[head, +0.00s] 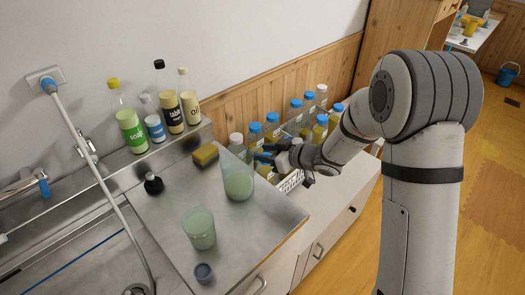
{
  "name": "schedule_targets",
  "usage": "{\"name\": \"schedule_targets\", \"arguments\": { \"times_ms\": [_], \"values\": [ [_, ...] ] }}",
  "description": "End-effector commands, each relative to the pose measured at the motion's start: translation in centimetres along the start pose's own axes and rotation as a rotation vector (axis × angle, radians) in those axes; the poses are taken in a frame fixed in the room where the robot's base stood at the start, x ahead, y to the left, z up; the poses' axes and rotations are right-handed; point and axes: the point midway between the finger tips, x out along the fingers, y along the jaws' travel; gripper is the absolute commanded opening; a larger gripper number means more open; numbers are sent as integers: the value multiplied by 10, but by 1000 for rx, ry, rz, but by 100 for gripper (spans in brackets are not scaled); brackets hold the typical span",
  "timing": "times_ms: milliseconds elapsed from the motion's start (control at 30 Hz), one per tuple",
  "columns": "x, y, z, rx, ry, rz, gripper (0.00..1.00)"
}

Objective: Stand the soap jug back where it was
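A clear jug (238,184) with pale green liquid stands upright on the steel counter near its right edge; I take it for the soap jug. A second clear vessel (200,231) with similar green liquid stands nearer the counter's front. A green-labelled soap bottle (129,124) with a yellow cap stands on the back ledge.
Several blue-capped bottles (295,118) stand in a rack behind and right of my gripper. A yellow sponge (206,154), a small black-topped item (153,184) and a dark cap (204,272) are on the counter. The sink (70,255) is at left. Counter between the vessels is partly clear.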

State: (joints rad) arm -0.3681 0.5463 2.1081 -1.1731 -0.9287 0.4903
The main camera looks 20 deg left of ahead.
Motion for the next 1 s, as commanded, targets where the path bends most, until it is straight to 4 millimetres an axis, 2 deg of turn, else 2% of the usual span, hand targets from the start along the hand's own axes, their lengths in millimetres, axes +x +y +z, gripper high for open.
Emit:
{"name": "schedule_targets", "arguments": {
  "times_ms": [1000],
  "values": [
    [-40,0,-1,0,1,-1,38]
  ]
}}
